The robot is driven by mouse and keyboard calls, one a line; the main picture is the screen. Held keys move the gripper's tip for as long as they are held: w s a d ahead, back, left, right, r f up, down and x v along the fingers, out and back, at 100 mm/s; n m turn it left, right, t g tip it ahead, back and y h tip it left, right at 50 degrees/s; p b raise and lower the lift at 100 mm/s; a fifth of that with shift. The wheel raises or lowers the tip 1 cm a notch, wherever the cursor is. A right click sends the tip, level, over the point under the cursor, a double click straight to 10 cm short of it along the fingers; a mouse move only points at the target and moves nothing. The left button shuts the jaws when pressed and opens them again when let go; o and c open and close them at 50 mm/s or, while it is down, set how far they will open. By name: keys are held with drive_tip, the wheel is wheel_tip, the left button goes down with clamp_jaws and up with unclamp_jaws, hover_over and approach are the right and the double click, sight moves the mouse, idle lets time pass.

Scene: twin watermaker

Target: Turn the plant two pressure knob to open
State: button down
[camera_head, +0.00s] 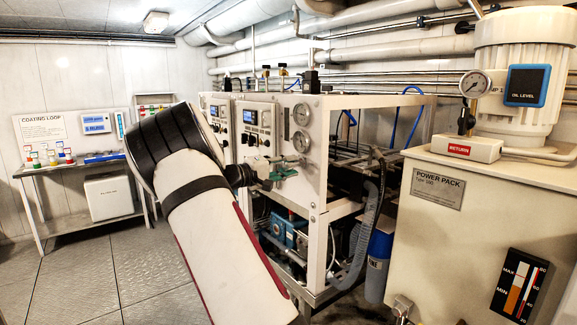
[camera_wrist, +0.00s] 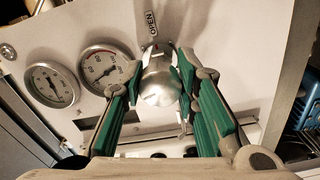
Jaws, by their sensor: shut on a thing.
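The pressure knob (camera_wrist: 160,82) is a round silvery metal knob on the white panel, in the middle of the wrist view. An "OPEN" label (camera_wrist: 151,23) is on the panel above it. My gripper (camera_wrist: 160,88) has green-padded fingers on both sides of the knob and is shut on it. In the head view my gripper (camera_head: 283,170) is at the front panel of the white watermaker frame (camera_head: 312,180), below the two gauges. The knob cannot be made out there behind the fingers. How far the knob is turned cannot be told.
Two round gauges (camera_wrist: 78,78) sit left of the knob. A beige power pack (camera_head: 480,225) with a motor (camera_head: 525,70) stands at the right.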

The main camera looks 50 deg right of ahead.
drive_tip(key=n+p, duration=0.1)
drive_tip(key=n, duration=0.4)
drive_tip(key=shift+n, duration=0.3)
drive_tip(key=n+p, duration=0.1)
drive_tip(key=n, duration=0.5)
drive_tip(key=n+p, duration=0.1)
drive_tip(key=n, duration=0.4)
drive_tip(key=shift+w+n, duration=0.1)
drive_tip(key=shift+n, duration=0.3)
drive_tip(key=n, duration=0.6)
drive_tip(key=c, duration=1.2)
unclamp_jaws()
drive_tip(key=v, duration=1.2)
